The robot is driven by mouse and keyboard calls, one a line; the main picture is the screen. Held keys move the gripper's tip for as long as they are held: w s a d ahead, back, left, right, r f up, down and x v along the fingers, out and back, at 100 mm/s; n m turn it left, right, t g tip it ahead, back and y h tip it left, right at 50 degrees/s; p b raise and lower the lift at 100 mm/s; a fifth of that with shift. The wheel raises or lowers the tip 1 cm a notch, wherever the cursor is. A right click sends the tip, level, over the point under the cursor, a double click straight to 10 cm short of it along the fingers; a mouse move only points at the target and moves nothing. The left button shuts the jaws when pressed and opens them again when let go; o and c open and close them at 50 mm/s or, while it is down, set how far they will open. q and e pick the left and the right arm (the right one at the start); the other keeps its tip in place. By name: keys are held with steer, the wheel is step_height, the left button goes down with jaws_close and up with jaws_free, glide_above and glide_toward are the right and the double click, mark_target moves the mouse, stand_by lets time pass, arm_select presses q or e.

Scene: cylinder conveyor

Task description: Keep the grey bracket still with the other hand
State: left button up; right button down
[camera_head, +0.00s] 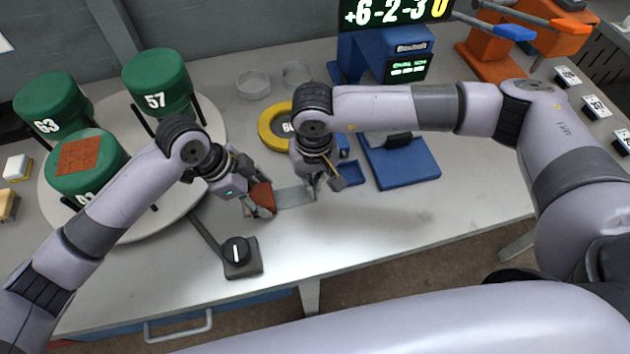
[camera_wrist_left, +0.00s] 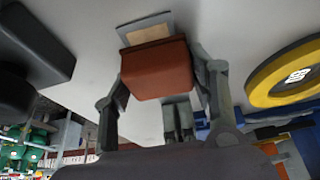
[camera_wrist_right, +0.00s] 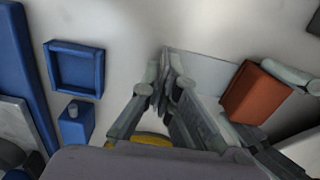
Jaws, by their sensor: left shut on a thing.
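The grey bracket (camera_head: 295,197) lies flat on the table between my two grippers; it shows in the right wrist view (camera_wrist_right: 205,70) as a pale plate. My left gripper (camera_head: 262,202) is shut on a red-brown block (camera_head: 263,194). The block sits at the bracket's left end; it fills the space between the fingers in the left wrist view (camera_wrist_left: 157,70). My right gripper (camera_head: 316,188) is at the bracket's right end. Its fingers (camera_wrist_right: 165,88) are close together by the bracket's edge; whether they grip it is hard to see.
A black knob box (camera_head: 240,256) stands in front. Green numbered cylinders (camera_head: 157,84) stand on a round white turntable (camera_head: 212,128) at left. A yellow ring (camera_head: 272,130) lies behind my grippers. A blue plate (camera_head: 400,165) is at right. The front right table is clear.

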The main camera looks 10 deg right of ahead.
mark_target(242, 207)
arm_select(q)
steer(key=shift+a+f, duration=0.15)
steer(key=shift+a, duration=2.2)
arm_select(e)
steer(key=shift+d, duration=0.1)
arm_select(q)
steer(key=shift+d, duration=0.1)
steer(key=shift+d, duration=2.5)
steer(key=shift+w+a, duration=0.1)
steer(key=shift+a, duration=2.55)
arm_select(e)
steer(key=shift+d, duration=0.1)
arm_select(q)
steer(key=shift+d+r, duration=0.15)
steer(key=shift+r, duration=0.55)
steer(key=shift+d+r, duration=0.1)
